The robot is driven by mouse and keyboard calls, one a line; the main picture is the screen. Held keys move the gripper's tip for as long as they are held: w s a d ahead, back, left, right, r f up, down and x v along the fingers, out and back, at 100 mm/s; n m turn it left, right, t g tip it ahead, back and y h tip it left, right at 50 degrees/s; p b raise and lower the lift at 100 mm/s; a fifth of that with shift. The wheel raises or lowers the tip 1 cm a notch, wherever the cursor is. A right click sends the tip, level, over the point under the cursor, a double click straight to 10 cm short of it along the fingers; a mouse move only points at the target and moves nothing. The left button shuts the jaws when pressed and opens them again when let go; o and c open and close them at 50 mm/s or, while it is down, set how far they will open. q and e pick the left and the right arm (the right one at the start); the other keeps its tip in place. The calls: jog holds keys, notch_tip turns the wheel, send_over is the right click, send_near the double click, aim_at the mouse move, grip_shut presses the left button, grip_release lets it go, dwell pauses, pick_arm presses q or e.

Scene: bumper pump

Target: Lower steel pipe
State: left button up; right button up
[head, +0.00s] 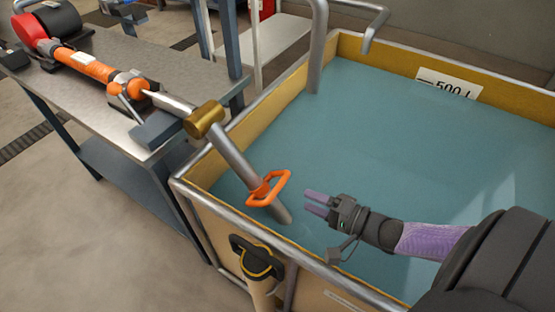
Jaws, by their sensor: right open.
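The steel pipe (236,159) runs from a brass joint (205,119) down over the near left rim of the tank. Its lower end is at the blue-green water inside the tank; I cannot tell how deep it reaches. An orange handle (270,189) is fixed around the pipe near its lower end. My right gripper (318,203) is open and empty, a little to the right of the orange handle and apart from it. Its two purple fingers point left toward the handle. My left gripper is not in view.
The tank (183,183) has a metal rim and a "500 L" label (449,84). A metal table (60,95) on the left carries an orange pipe (88,67) and a red and black machine (48,20). A fixed grey pipe (318,45) enters the tank's far left corner.

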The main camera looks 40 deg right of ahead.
aim_at(278, 186)
jog(key=b+x, duration=0.3)
jog(key=x, duration=0.5)
jog(key=shift+a+f, duration=0.1)
jog(key=shift+a, duration=0.1)
jog(key=shift+w+a, duration=0.15)
jog(key=shift+w, duration=0.25)
jog(key=shift+c, duration=0.4)
grip_shut()
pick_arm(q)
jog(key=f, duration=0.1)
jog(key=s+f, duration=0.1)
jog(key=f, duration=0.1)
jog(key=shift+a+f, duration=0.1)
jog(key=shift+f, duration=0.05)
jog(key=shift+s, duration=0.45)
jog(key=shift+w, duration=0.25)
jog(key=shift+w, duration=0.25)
